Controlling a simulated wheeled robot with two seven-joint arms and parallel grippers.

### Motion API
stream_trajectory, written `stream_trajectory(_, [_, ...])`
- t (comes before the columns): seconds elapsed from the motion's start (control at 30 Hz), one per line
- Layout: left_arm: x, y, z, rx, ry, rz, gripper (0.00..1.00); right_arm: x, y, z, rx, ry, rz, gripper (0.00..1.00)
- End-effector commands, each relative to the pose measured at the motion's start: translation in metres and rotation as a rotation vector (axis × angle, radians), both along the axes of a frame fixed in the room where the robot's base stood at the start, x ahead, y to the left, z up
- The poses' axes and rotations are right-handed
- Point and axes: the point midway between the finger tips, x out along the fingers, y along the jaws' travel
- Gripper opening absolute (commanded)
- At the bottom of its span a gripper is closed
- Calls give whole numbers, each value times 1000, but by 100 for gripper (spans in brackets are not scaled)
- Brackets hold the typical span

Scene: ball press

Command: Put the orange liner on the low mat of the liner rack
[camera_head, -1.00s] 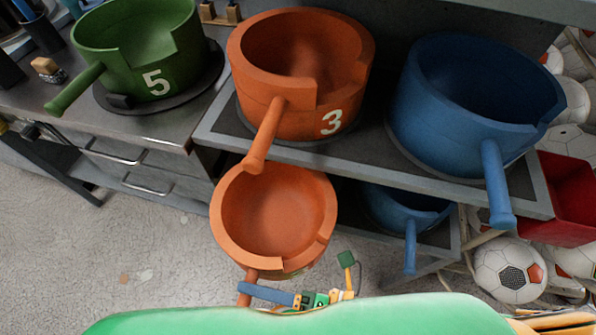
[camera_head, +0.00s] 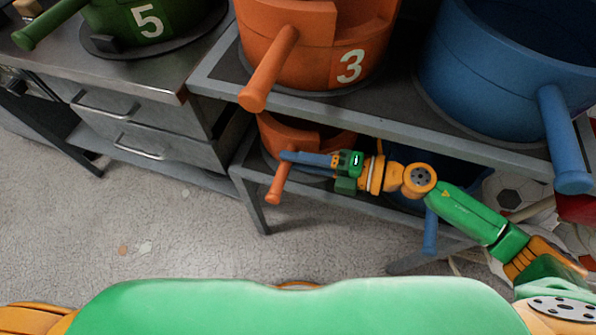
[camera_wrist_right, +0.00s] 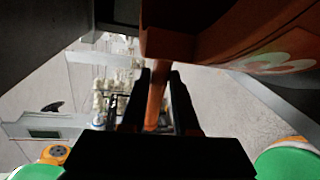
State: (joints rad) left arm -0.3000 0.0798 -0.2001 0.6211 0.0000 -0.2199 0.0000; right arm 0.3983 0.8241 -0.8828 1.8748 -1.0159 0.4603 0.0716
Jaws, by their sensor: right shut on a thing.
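The orange liner (camera_head: 305,130) is partly under the upper shelf, in the lower bay of the liner rack, roughly upright. Its handle (camera_head: 277,187) points out toward the front. My right gripper (camera_head: 285,160) is shut on that handle, and the right wrist view shows the handle (camera_wrist_right: 155,105) between the two fingers. The low mat is hidden. I cannot tell whether the liner touches the lower shelf (camera_head: 247,165). My left gripper is out of view.
A larger orange pot (camera_head: 300,50) marked 3 and a large blue pot (camera_head: 500,60) stand on the upper shelf (camera_head: 440,130) above my forearm. A smaller blue pot's handle (camera_head: 430,230) shows below. A green pot (camera_head: 130,25) sits on the counter. Floor in front is clear.

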Motion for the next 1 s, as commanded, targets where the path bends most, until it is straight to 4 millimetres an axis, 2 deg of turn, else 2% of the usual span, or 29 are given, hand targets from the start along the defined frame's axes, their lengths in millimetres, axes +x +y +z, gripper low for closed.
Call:
stream_trajectory(0.13, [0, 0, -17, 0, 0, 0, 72, 0, 0, -29, 1, 0, -1, 0])
stream_trajectory(0.23, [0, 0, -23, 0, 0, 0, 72, 2, 0, -42, 2, -2, -2, 0])
stream_trajectory(0.63, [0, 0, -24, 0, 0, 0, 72, 4, -1, -46, -1, -4, 0, 0])
stream_trajectory(0.67, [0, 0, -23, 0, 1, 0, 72, 3, -1, -46, -1, 0, 0, 37])
stream_trajectory(0.73, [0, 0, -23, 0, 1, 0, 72, 3, -1, -46, -1, 0, 0, 56])
stream_trajectory(0.77, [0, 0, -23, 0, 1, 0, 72, 3, -1, -46, -1, 0, 0, 60])
stream_trajectory(1.0, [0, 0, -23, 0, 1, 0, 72, 3, -1, -46, -1, 0, 0, 60])
